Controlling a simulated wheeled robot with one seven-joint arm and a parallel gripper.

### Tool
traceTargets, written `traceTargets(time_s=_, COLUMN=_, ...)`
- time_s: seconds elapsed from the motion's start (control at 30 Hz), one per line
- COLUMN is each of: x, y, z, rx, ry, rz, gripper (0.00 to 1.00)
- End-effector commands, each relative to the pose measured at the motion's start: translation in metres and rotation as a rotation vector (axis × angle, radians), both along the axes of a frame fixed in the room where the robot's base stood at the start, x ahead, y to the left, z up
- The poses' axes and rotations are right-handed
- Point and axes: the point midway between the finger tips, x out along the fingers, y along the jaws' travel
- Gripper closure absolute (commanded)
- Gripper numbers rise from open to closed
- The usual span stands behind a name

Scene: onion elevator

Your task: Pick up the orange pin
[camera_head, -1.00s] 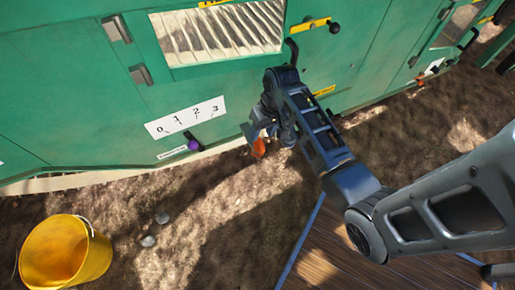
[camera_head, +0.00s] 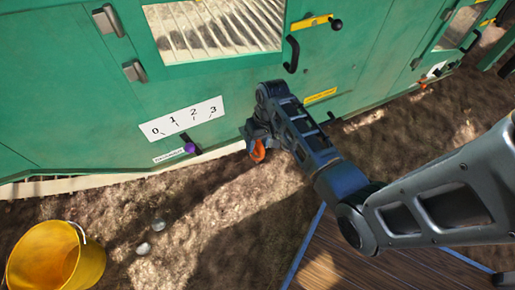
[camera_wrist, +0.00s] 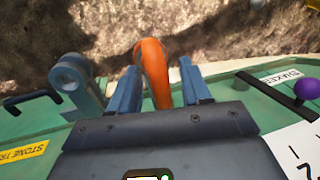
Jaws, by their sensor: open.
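The orange pin (camera_head: 258,151) is at the lower edge of the green machine, partly hidden by my gripper. In the wrist view its curved orange end (camera_wrist: 153,62) stands between my fingertips, and its lower part is hidden behind the gripper body. My gripper (camera_wrist: 158,82) is open, with one grey-blue finger on each side of the pin. A gap shows on both sides, wider on the right. In the head view my gripper (camera_head: 257,136) is right at the pin.
A grey round lug (camera_wrist: 72,76) and a black handle (camera_wrist: 32,100) are left of my fingers in the wrist view. A purple knob (camera_head: 190,148) sits below a 0–3 scale (camera_head: 182,119). A yellow bucket (camera_head: 88,268) stands on bare ground at lower left.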

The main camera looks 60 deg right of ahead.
Motion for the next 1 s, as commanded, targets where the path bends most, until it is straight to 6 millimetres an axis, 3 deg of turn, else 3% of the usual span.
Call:
traceTargets(time_s=0.1, x=0.0001, y=-0.0001, z=0.0010, rx=-0.001, ry=-0.001, rz=0.000, gripper=0.52)
traceTargets(time_s=0.6, x=0.0000, y=0.0000, z=0.0010, rx=-0.001, ry=-0.001, rz=0.000, gripper=1.00)
traceTargets(time_s=1.0, x=0.0004, y=-0.0001, z=0.0053, rx=-0.001, ry=-0.002, rz=0.001, gripper=1.00)
